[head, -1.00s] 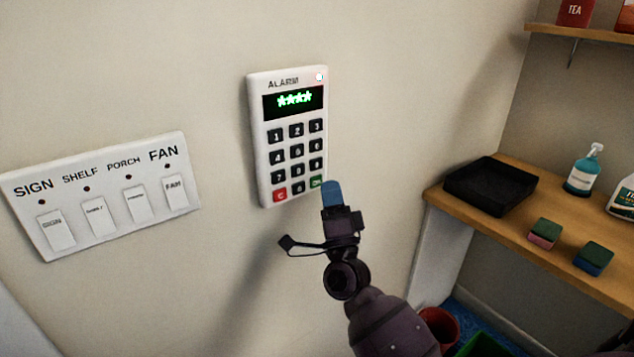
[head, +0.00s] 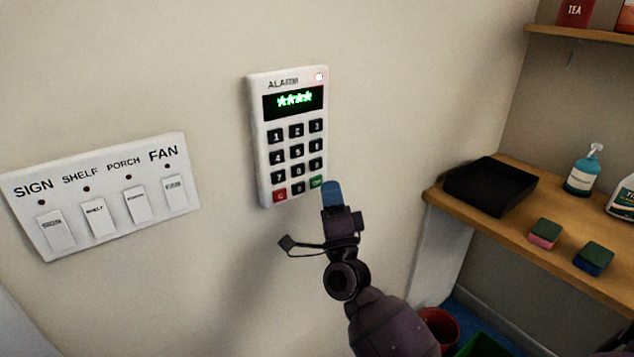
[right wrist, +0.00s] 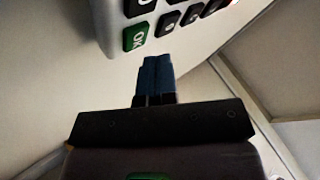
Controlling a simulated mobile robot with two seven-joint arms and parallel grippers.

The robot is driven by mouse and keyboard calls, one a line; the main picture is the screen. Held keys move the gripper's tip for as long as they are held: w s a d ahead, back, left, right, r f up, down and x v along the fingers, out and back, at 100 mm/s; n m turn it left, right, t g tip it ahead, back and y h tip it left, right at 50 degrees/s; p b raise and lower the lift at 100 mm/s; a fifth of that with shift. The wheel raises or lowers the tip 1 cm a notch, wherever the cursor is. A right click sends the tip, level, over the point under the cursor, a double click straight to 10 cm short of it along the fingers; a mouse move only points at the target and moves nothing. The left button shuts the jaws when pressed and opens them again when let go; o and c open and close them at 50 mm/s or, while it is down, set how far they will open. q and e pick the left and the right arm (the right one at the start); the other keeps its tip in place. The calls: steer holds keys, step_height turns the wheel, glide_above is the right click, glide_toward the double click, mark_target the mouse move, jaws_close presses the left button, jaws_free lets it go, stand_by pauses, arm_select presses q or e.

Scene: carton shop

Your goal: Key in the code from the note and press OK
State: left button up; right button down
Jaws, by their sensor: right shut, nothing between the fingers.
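The white alarm keypad (head: 260,150) is on the wall, with a display (head: 294,101) showing a row of green asterisks and a pale light at its top right. Its number keys are black, the C key (head: 280,195) is red and the OK key (head: 316,182) is green. My right gripper (head: 332,190) is shut and empty, its blue fingertips just below and right of the OK key. In the right wrist view the fingertips (right wrist: 156,68) are close to the green OK key (right wrist: 136,38); I cannot tell whether they touch it. The note and my left gripper are not in view.
A switch panel (head: 120,225) labelled SIGN, SHELF, PORCH and FAN is on the wall at the left. At the right a wooden shelf (head: 520,222) holds a black tray (head: 490,186), a soap bottle (head: 583,172) and two sponges.

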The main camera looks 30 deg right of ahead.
steer(key=shift+y, duration=0.3)
stand_by(0.4)
steer(key=shift+w, duration=0.15)
steer(key=shift+w, duration=0.25)
stand_by(0.4)
steer(key=shift+w, duration=0.35)
stand_by(0.4)
steer(key=shift+s, duration=0.1)
stand_by(0.3)
steer(key=shift+s, duration=0.7)
